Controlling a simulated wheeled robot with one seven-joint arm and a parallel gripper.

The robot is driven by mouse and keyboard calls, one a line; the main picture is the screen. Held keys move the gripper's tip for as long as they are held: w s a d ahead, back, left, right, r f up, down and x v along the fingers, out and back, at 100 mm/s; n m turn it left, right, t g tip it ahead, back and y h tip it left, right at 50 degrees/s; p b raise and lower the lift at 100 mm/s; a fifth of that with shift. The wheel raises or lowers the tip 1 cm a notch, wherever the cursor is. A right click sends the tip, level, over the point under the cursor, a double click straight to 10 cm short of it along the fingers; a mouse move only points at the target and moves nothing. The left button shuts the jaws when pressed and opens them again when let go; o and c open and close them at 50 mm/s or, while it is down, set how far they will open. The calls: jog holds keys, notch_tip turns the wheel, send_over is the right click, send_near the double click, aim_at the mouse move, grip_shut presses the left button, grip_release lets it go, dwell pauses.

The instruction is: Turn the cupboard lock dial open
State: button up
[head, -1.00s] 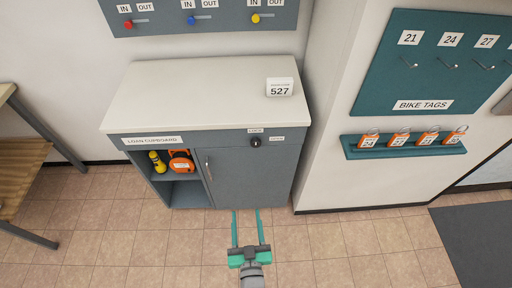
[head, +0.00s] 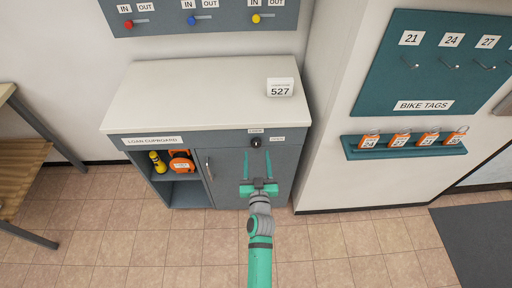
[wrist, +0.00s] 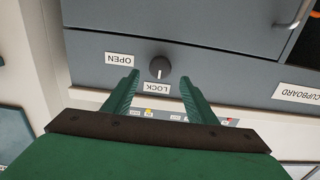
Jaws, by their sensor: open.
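The loan cupboard (head: 150,100) stands against the wall with a dark round lock dial (head: 256,142) on the front strip under its top. A LOCK label sits above the dial and an OPEN label (head: 277,139) to its right. In the wrist view, which is upside down, the dial (wrist: 160,68) shows a white pointer line aimed at the LOCK label (wrist: 157,87); the OPEN label (wrist: 119,59) is beside it. My gripper (head: 256,160) is open and empty just below and in front of the dial. In the wrist view its fingertips (wrist: 160,75) lie either side of the dial, apart from it.
The right cupboard door with its vertical handle (head: 209,168) looks closed. The open left shelves hold a yellow item (head: 158,162) and an orange item (head: 181,164). A wall corner is close to the right.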

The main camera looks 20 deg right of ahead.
aim_at(256, 145)
jog(key=shift+x, duration=2.75)
jog(key=c, duration=1)
